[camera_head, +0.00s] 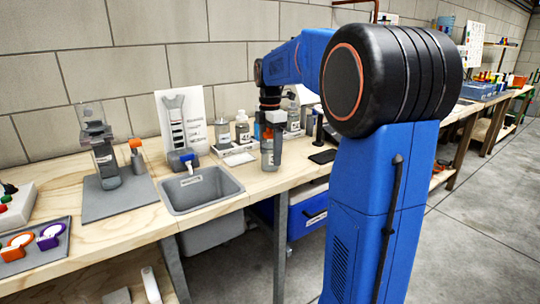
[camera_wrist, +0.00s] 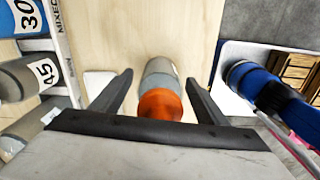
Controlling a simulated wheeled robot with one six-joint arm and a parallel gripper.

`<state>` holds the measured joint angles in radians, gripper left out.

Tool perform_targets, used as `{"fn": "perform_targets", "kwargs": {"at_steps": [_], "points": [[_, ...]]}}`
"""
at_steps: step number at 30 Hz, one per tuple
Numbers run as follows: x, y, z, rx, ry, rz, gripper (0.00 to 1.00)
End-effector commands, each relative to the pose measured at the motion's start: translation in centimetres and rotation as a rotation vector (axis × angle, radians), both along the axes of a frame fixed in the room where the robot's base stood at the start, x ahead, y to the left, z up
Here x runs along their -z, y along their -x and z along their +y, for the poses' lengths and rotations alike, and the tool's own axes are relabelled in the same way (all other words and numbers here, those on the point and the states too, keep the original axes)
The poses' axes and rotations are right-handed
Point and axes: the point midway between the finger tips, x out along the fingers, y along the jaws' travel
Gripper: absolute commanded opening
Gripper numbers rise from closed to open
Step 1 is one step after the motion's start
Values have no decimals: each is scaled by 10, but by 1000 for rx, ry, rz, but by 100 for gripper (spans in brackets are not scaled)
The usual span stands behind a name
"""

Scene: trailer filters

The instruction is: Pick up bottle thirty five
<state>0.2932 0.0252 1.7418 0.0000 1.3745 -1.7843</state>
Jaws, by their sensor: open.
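A grey bottle with an orange cap stands near the front edge of the wooden bench (camera_head: 221,165), right of the sink. Its body (camera_head: 267,158) carries a label whose number I cannot read, so I cannot confirm it is bottle thirty five. My gripper (camera_head: 271,120) is above it, pointing down. In the wrist view the orange cap (camera_wrist: 160,105) lies between the two open fingers of my gripper (camera_wrist: 158,90), with a gap on each side. The bottle's lower body is partly hidden below the cap there.
In the head view, the sink (camera_head: 203,190) lies left of the bottle; other bottles (camera_head: 242,128) stand behind.

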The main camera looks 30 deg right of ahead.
Motion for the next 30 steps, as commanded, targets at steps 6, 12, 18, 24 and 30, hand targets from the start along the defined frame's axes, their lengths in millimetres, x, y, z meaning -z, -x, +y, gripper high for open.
{"fn": "perform_targets", "kwargs": {"at_steps": [6,12,18,24,30], "points": [[0,0,0,0,0,0,30],[-1,0,0,0,0,-1,10],[-6,0,0,0,0,-2,10],[-34,-1,0,0,1,-4,10],[-70,-1,0,0,1,-4,10]]}}
